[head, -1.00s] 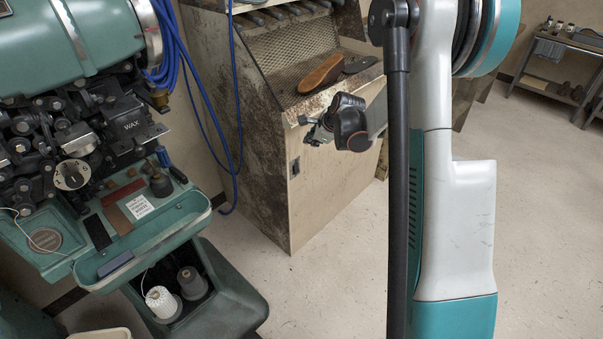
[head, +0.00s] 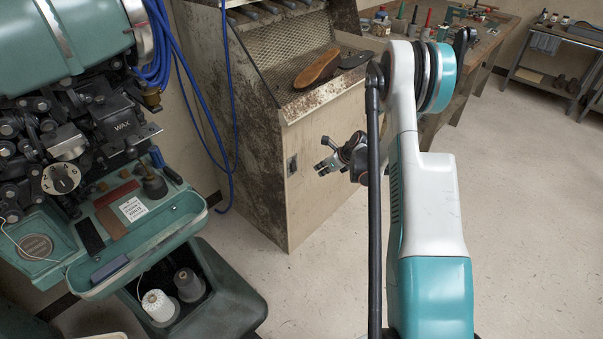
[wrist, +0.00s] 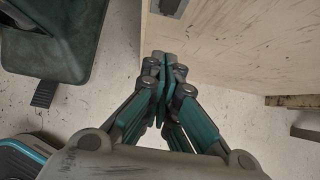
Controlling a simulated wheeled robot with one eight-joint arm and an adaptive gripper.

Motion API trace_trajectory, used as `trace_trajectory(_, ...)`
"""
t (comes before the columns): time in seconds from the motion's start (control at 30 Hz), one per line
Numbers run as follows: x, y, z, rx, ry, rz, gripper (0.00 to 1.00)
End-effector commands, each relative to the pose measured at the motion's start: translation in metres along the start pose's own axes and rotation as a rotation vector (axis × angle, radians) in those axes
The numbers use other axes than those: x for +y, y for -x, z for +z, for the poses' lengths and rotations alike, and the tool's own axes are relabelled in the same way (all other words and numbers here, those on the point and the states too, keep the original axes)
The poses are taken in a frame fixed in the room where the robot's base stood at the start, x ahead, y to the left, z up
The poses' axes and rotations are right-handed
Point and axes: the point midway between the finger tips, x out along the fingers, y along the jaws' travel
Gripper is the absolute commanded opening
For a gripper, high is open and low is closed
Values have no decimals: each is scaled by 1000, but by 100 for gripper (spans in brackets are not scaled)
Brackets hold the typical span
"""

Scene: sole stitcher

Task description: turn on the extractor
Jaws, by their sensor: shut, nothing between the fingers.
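The extractor (head: 330,190) is a wooden cabinet with a dusty, mesh-backed hood. A small dark switch plate (head: 292,165) is on its pale front panel, near the left edge. In the wrist view a grey plate (wrist: 168,6), which looks like the same switch, shows at the top edge, partly cut off. My gripper (head: 320,168) is right of the switch plate at about its height, pointing left. In the wrist view my gripper (wrist: 168,62) has its fingers together and empty, apart from the plate. I cannot tell the switch's position.
A green stitching machine (head: 70,50) with a tray stands at the left. Blue hoses (head: 190,90) hang between it and the extractor. Shoe soles (head: 317,68) lie on the extractor's ledge. A workbench (head: 490,40) with tools is behind my arm. The floor (head: 540,200) at right is clear.

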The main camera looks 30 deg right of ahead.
Motion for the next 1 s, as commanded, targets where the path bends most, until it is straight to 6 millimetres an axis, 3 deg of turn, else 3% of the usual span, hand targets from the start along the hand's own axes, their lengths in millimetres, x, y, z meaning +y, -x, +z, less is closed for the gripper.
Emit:
trace_trajectory(0.27, 0, -12, 0, 0, 3, 0, 0)
trace_trajectory(0.77, 0, -106, -1, 0, 3, 0, 0)
trace_trajectory(1.0, 0, -125, 22, 1, 3, -1, 0)
